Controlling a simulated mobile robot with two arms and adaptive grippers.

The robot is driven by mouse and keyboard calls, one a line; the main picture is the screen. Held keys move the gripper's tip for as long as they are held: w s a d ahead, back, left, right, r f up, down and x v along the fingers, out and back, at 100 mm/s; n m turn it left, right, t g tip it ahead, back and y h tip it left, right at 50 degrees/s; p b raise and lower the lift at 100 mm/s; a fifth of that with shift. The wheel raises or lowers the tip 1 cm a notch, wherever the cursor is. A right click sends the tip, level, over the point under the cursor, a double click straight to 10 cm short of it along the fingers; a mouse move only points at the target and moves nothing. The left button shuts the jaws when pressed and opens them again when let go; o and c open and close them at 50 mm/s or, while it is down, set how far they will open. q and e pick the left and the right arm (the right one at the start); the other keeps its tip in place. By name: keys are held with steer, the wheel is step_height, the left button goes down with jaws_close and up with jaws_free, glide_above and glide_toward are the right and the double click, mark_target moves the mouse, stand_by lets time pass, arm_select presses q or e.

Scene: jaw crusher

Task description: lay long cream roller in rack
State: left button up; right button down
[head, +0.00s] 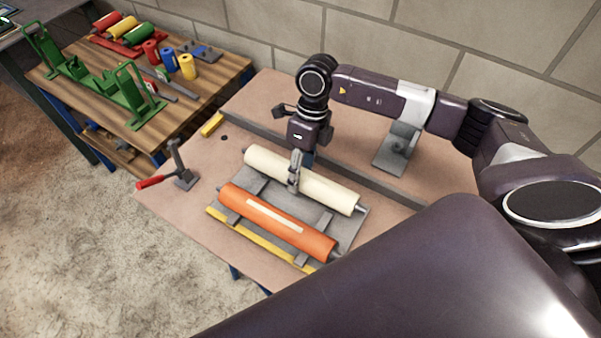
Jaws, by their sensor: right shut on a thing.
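The long cream roller (331,192) lies level at the back of the grey rack (322,219), parallel to an orange roller (255,208) in front of it. My right gripper (294,184) comes down from above and is shut on the cream roller near its middle-left. The fingers hide a small part of the roller. I cannot tell whether the roller rests fully on the rack supports or hangs just above them. My left gripper is not in view.
A red-handled toggle clamp (183,178) stands left of the rack. A yellow bar (226,224) runs along the rack's front. A grey bracket (396,150) stands behind. A wooden bench (205,92) at the left holds a green frame (128,95) and several small coloured rollers.

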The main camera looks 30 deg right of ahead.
mark_target(301, 182)
steer(key=shift+d+b+x, duration=0.15)
steer(key=shift+b+x, duration=0.5)
steer(key=shift+x, duration=0.05)
steer(key=shift+d+b+x, duration=0.15)
steer(key=shift+b+x, duration=0.5)
steer(key=c, duration=1.2)
jaws_free()
steer(key=shift+w, duration=0.15)
steer(key=shift+o, duration=0.6)
steer(key=shift+f, duration=0.2)
steer(key=v, duration=1.2)
steer(key=shift+r, duration=0.1)
